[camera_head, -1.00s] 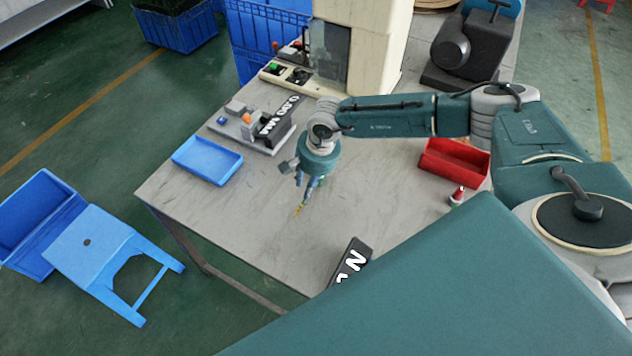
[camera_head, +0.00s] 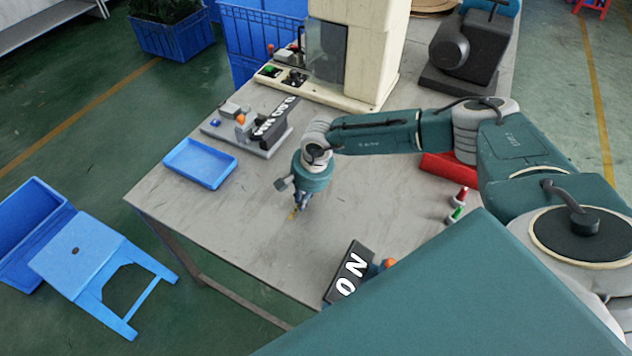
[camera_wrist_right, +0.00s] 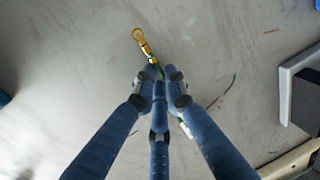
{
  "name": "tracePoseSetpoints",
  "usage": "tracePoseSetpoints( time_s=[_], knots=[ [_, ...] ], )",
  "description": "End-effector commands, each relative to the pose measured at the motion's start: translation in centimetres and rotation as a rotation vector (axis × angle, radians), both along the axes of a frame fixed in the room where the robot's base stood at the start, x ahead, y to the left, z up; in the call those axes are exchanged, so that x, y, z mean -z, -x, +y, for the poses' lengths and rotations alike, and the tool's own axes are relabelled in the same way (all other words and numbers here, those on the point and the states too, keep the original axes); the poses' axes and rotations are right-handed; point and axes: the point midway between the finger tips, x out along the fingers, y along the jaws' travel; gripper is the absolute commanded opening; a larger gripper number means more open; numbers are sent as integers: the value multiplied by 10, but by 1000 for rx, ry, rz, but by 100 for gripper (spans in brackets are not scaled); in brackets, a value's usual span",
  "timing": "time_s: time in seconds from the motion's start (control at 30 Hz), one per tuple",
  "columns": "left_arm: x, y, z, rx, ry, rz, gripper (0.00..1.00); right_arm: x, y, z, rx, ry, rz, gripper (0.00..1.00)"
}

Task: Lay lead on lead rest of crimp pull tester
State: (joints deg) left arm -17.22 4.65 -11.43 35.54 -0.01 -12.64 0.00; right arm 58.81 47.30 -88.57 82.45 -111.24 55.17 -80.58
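The lead shows a yellow ring terminal (camera_wrist_right: 139,36) and a short piece of green wire in the right wrist view. My right gripper (camera_wrist_right: 160,78) is shut on the lead just behind the terminal. In the head view, this gripper (camera_head: 299,204) points down over the middle of the table, with the yellow tip (camera_head: 293,215) below it. The crimp pull tester appears to be the device with the black "N" display (camera_head: 350,272) and an orange knob (camera_head: 389,263) at the front edge. My teal body hides most of it, including any lead rest. My left gripper is out of view.
A blue tray (camera_head: 201,180) and a grey device with a black display (camera_head: 273,124) lie to the left. A red bin (camera_head: 447,168), partly behind my arm, and red (camera_head: 461,196) and green (camera_head: 455,215) bottles stand right. The table (camera_head: 240,235) between is clear.

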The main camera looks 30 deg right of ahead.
Motion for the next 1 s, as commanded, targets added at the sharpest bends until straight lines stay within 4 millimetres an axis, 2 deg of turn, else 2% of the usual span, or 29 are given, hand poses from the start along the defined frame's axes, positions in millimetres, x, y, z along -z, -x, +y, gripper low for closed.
tracePoseSetpoints(
  time_s=[0.47, 0.63, 0.77, 0.87, 1.0],
  knots=[
    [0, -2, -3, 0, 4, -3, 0, -1, 0, 0, 0, -1, -1, 0],
    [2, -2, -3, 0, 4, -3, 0, -10, -1, 0, 0, -1, -2, 0],
    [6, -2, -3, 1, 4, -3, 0, -27, -1, 0, -1, -1, -3, 0],
    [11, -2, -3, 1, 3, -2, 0, -47, -2, 0, -1, -1, -5, 0],
    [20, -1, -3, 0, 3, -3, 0, -83, -2, 0, -2, -2, -7, 0]
  ],
)
